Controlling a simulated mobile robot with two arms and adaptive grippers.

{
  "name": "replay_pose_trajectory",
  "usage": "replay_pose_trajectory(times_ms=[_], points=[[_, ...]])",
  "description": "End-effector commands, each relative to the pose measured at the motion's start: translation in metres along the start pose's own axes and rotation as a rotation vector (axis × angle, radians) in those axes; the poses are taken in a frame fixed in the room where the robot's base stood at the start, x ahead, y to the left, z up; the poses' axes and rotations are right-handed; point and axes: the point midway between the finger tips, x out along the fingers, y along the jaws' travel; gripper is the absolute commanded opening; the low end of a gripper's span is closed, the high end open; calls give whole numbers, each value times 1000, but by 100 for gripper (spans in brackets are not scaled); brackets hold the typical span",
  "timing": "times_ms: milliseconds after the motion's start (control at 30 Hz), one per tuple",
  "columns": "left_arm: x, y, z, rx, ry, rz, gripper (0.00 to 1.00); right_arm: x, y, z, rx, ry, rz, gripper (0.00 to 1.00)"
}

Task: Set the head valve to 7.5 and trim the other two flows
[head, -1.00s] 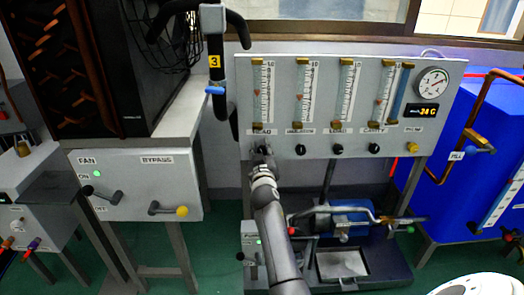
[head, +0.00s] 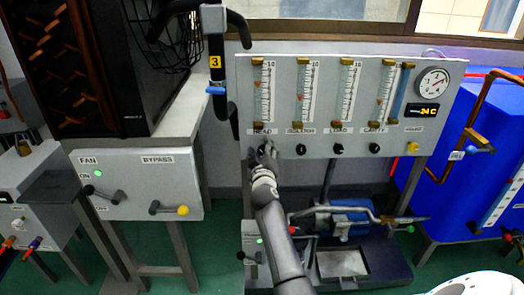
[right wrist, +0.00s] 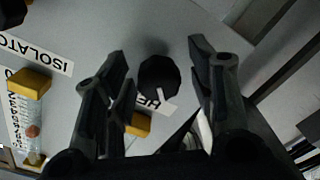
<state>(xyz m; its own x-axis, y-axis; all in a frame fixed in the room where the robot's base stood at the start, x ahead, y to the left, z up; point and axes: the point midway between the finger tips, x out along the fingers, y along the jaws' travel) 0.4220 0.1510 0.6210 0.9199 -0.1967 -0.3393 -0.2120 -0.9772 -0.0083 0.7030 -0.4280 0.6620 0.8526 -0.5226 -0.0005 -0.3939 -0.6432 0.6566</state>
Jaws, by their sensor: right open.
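The grey panel (head: 330,146) carries a row of flow tubes, with the head tube (head: 264,85) at the left end. Small reddish floats sit in the tubes; I cannot read exact values. In the right wrist view, the black head valve knob (right wrist: 160,77) with a white pointer mark lies between the open fingers (right wrist: 158,75), apart from both. The isolator knob (head: 301,150), load knob (head: 339,150) and cavity knob (head: 375,149) show. My left gripper is out of view.
A yellow knob (head: 412,147), a round gauge (head: 433,82) and a digital display (head: 428,111) are at the panel's right. A fan and bypass box (head: 140,195) stands left. A blue tank (head: 440,180) is at right. Pipework and a tray (head: 341,262) lie below.

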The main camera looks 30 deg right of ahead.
Motion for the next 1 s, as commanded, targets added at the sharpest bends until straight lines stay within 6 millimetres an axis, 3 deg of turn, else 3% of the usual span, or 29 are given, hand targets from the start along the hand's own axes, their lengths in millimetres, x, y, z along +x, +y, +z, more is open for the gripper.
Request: replay_pose_trajectory(times_ms=[367,1000], points=[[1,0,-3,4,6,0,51,-11,-1,1,0,-1,-1,51],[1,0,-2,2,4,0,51,-109,-1,1,1,-1,-1,51]])
